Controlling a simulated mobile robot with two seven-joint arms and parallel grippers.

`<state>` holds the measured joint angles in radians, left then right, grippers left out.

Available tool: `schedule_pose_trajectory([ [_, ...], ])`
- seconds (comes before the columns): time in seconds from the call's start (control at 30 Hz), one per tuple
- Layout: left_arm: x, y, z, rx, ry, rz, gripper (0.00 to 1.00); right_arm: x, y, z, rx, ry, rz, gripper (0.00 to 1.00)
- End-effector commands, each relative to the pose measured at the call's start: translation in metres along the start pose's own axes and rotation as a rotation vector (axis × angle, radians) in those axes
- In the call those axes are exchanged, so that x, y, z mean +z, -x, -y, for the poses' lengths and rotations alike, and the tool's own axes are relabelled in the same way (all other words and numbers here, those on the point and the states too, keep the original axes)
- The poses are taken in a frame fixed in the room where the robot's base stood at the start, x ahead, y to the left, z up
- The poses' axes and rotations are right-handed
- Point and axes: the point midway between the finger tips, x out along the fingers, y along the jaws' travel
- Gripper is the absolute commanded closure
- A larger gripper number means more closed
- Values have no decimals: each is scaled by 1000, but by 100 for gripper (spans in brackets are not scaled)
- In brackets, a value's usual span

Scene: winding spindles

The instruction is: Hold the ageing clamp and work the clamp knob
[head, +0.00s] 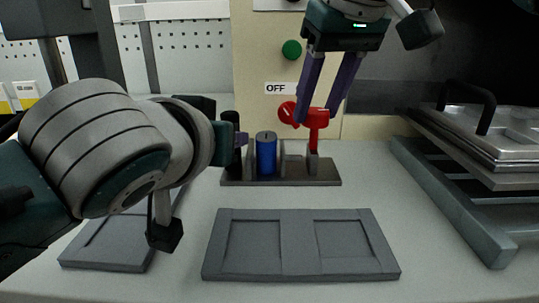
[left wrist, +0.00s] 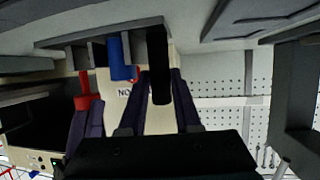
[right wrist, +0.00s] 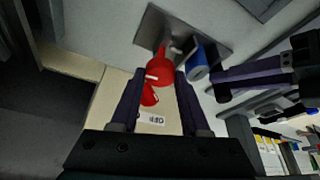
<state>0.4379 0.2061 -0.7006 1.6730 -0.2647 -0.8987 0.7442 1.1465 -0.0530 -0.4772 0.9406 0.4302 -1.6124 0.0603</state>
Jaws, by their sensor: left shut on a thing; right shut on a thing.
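The ageing clamp (head: 325,180) is a dark base plate on the bench, with upright grey plates, a blue cylinder (head: 266,155), a black post and a red T-shaped knob (head: 319,121). My left gripper (head: 240,142) is shut on the black post (left wrist: 159,88) at the clamp's left end; in the head view its wrist partly hides it. My right gripper (head: 315,115) comes from above and is shut on the red knob, which shows between its fingers in the right wrist view (right wrist: 159,70). The blue cylinder stands between upright plates, apart from both grippers.
Behind the clamp is a beige panel with a green button (head: 291,49), an OFF label (head: 277,88) and a red button (head: 287,112). A grey two-recess tray (head: 282,248) lies in front. A slatted rack with metal lids (head: 480,135) stands at right.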

Motion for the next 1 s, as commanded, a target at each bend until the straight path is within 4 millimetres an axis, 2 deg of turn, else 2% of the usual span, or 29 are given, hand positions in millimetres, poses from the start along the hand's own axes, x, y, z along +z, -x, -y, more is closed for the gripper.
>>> schedule_pose_trajectory([
  [0.17,5,-1,2,-6,-1,12,100,0,0,0,15,-35,0,100],
  [0.53,5,-1,2,-6,-1,12,100,0,0,0,249,-592,2,100],
  [0.83,4,-1,3,-9,-2,11,100,1,0,-3,277,-653,0,100],
  [0.87,4,-1,3,-9,-2,11,100,1,0,-4,277,-653,0,51],
  [1.0,4,-1,3,-9,-2,11,100,1,0,-3,276,-651,0,36],
])
